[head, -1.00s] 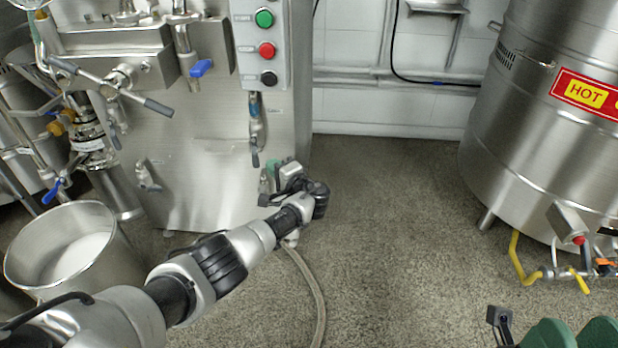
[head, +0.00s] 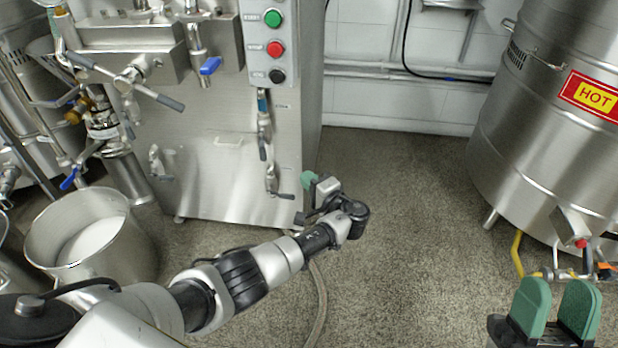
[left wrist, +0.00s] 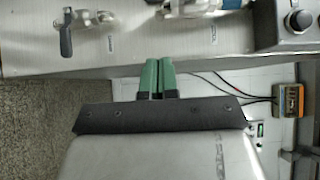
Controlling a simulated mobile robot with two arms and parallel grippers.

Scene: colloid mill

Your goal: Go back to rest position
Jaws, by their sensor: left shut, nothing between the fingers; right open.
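My left arm reaches in from the lower left in the head view. My left gripper (head: 308,180) is beside the lower right edge of the steel machine (head: 225,165), mostly hidden behind its own wrist. In the left wrist view the green fingers of the left gripper (left wrist: 157,76) are shut together with nothing between them, in front of the machine's panel. My right gripper (head: 556,308) is at the lower right of the head view, its two green fingers apart, open and empty.
A control panel has a green button (head: 272,18), a red button (head: 274,49) and a black one (head: 277,76). A steel pot (head: 140,240) with white contents stands at left. A large tank (head: 530,140) marked HOT stands at right. Bare floor (head: 410,200) lies between. A hose (head: 321,300) runs under my arm.

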